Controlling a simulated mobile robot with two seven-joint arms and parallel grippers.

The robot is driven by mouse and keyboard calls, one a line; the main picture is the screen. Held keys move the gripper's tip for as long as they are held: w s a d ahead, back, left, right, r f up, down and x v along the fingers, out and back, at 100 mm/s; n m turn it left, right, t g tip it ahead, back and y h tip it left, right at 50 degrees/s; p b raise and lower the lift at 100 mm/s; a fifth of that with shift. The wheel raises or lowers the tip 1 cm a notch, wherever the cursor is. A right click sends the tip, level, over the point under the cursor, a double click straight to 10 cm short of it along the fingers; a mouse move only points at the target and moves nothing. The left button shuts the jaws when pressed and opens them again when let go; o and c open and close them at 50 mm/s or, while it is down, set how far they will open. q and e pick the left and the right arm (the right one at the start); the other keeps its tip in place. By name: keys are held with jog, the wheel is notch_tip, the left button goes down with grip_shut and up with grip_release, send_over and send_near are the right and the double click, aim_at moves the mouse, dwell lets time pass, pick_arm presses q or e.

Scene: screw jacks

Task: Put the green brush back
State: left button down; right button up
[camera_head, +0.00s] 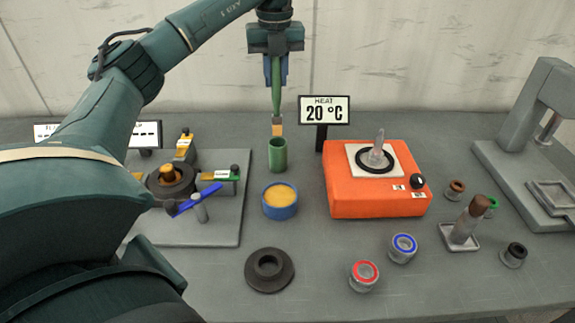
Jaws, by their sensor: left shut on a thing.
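The green brush (277,100) hangs upright with its tan bristles pointing down. My left gripper (276,72) is shut on the top of its handle. The bristle tip is just above, or at, the mouth of a green cup (277,155) on the bench; I cannot tell whether it touches the rim. The cup stands upright. My right gripper is not in view.
A blue pot of yellow stuff (281,209) stands just in front of the cup. An orange heater (372,192) with a 20 °C sign (324,110) is to the right. A plate with clamps (227,219) is at left. Several jars and a dark ring (269,278) stand in front.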

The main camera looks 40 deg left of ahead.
aim_at(277, 115)
pick_arm(q)
notch_tip(277, 115, down, 10)
jog(key=shift+p, duration=0.5)
jog(key=shift+f, duration=0.1)
jog(key=c, duration=1.3)
grip_release()
notch_tip(277, 115, up, 12)
jog(key=shift+s+d+r+b, duration=0.1)
jog(key=shift+s+d+b, duration=0.05)
jog(key=shift+b, duration=0.5)
